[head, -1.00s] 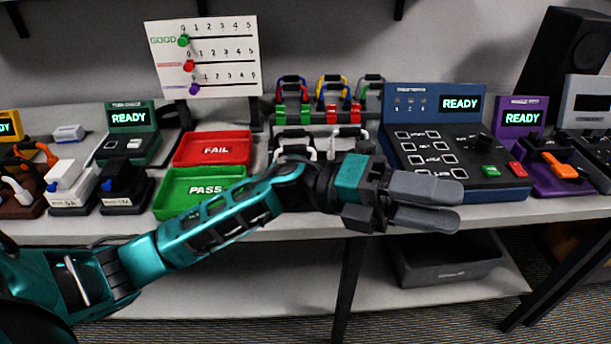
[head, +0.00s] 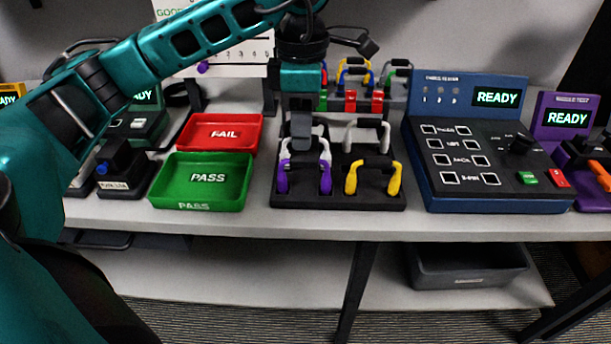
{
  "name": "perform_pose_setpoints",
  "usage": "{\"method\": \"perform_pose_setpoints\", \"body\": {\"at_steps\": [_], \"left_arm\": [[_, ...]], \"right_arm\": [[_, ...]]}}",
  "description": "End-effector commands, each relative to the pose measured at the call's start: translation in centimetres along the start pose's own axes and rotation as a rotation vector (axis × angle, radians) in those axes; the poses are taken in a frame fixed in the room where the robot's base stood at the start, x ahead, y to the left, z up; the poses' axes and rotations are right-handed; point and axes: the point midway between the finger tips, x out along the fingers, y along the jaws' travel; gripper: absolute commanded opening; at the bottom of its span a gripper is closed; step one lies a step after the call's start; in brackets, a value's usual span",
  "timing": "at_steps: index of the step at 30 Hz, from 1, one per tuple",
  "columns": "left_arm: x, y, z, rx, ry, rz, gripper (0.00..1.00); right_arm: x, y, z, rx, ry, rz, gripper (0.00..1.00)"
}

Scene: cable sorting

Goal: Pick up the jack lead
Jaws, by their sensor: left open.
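Several short leads stand as loops in a black rack (head: 338,200) on the bench. A purple-ended lead (head: 283,178) is at its front left and a yellow-ended lead (head: 393,182) at its front right. A white-ended lead (head: 383,136) stands behind the yellow one, and another white one, partly hidden, is behind the purple one. I cannot tell which is the jack lead. My left gripper (head: 301,143) points down over the left side of the rack, open, its fingers overlapping the left leads in view. Whether it touches them is unclear. My right gripper is out of view.
Left of the rack are a green PASS tray (head: 200,202) and a red FAIL tray (head: 243,145). A blue tester (head: 470,195) reading READY stands close on the right. More coloured leads (head: 350,100) stand behind. A grey bin (head: 468,278) is on the lower shelf.

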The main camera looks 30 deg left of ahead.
Motion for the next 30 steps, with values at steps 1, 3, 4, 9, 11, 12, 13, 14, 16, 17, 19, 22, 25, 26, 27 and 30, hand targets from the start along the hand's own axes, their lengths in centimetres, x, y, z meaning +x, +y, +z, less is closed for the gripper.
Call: {"method": "perform_pose_setpoints", "body": {"at_steps": [1, 3, 4, 9, 11, 12, 13, 14, 16, 17, 19, 22, 25, 26, 27, 30], "left_arm": [[1.2, -0.1, -0.1, 0.0, 0.003, -0.004, 0.49], [2.3, -0.1, -0.1, 0.001, 0.003, -0.003, 0.49], [2.7, -0.1, 0.0, 0.001, 0.001, -0.003, 0.49], [4.0, -0.1, 0.1, 0.002, -0.002, -0.002, 0.49], [4.5, -0.1, 0.1, 0.002, -0.001, -0.002, 0.49], [4.9, -0.1, 0.1, 0.002, 0.0, -0.004, 0.49], [5.4, -0.1, 0.1, 0.002, 0.0, -0.005, 0.49], [5.9, -0.1, 0.1, 0.002, 0.0, -0.005, 0.49], [7.0, 0.0, 0.2, 0.001, 0.0, -0.005, 0.49], [7.5, 0.0, 0.2, 0.001, 0.0, -0.006, 0.49], [8.3, 0.1, 0.2, 0.001, -0.001, -0.004, 0.49], [9.1, 0.0, 0.2, 0.002, -0.002, -0.003, 0.49], [9.2, 0.1, 0.3, 0.002, -0.003, -0.002, 0.49], [9.2, 0.1, 0.3, 0.002, -0.003, -0.002, 0.49], [9.2, 0.1, 0.3, 0.002, -0.003, -0.002, 0.49], [9.2, 0.1, 0.3, 0.002, -0.003, -0.002, 0.46]], "right_arm": [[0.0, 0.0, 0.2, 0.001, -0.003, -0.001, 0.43], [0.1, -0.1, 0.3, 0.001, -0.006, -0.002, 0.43], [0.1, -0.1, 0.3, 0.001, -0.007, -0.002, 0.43], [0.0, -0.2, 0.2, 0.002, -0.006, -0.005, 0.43], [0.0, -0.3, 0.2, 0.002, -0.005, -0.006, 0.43], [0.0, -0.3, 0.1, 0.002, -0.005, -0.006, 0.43], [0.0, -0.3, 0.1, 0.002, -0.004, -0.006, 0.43], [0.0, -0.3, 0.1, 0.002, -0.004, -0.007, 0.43], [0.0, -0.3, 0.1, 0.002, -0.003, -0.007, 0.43], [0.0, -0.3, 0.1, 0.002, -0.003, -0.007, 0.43], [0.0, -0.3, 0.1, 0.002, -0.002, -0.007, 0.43], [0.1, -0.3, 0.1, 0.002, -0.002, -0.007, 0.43], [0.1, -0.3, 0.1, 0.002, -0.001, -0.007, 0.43], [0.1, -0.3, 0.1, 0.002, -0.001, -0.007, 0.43], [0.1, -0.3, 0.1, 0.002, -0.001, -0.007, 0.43], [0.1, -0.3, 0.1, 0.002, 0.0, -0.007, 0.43]]}}
